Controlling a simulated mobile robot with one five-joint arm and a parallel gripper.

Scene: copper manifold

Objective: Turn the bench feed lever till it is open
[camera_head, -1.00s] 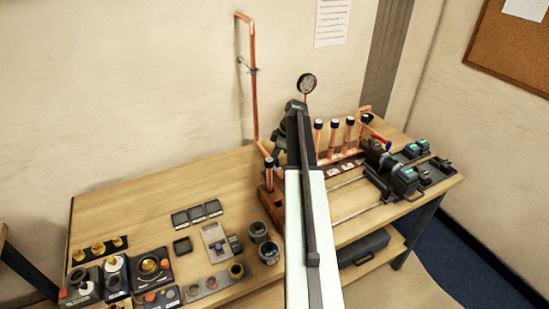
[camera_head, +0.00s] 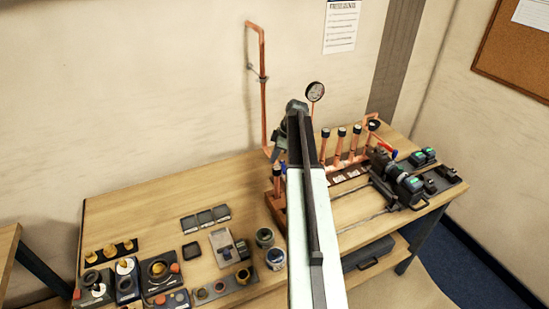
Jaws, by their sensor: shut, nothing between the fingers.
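My gripper (camera_head: 277,156) is at the back of the bench, beside the foot of the wall copper pipe (camera_head: 263,110). It is small and dark here, partly hidden by my own arm, and appears shut with nothing held. I cannot make out whether it touches the pipe. The copper manifold (camera_head: 341,150) stands to the right of my arm, with several black-capped upright stubs. A small blue and red handle (camera_head: 393,153) shows at its right end. I cannot tell for sure which part is the bench feed lever; it may be behind my arm or gripper.
A round gauge (camera_head: 315,91) stands behind my arm. Black devices with green tops (camera_head: 410,184) sit on rails at the right. Two cans (camera_head: 265,238), dark trays (camera_head: 206,218) and small fittings (camera_head: 160,270) fill the front left. The bench's back left (camera_head: 160,195) is clear.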

